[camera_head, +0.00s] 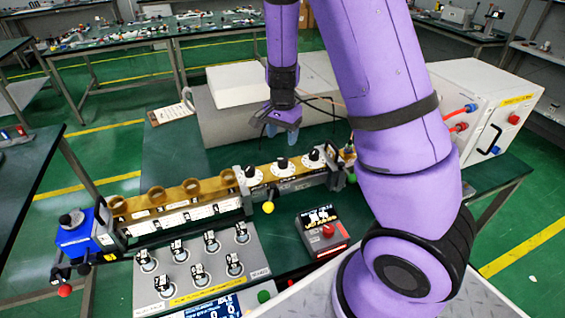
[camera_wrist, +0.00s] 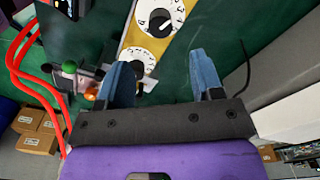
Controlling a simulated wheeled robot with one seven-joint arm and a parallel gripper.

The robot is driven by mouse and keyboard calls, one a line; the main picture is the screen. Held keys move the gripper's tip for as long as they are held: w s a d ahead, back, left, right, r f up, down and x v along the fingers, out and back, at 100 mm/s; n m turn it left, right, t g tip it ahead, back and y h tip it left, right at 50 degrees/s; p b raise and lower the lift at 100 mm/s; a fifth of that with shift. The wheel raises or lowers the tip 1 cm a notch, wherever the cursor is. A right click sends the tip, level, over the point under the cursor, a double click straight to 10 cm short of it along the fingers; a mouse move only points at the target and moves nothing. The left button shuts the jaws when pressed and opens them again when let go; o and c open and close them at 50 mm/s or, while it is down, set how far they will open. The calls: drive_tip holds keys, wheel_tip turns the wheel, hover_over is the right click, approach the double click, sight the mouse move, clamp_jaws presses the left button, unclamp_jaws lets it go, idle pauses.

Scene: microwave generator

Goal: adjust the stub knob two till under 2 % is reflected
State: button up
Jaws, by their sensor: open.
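Three white dials with black knobs sit in a row on the brass waveguide (camera_head: 191,192). The middle dial (camera_head: 282,164) appears to be stub knob two; the others are the left dial (camera_head: 252,175) and the right dial (camera_head: 313,156). My gripper (camera_head: 281,132) is open and empty above and behind the dials. In the wrist view two dials show, an upper one (camera_wrist: 160,19) and a lower one (camera_wrist: 137,58), both beyond my open gripper (camera_wrist: 160,60). I cannot tell which numbers these are.
A white cabinet (camera_head: 478,95) with red-ended cables stands at right. Grey boxes (camera_head: 215,122) stand behind the dials.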

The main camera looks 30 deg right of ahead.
sight(283, 159)
wheel_tip(283, 159, down, 11)
drive_tip(key=shift+r, duration=0.1)
idle(0.4)
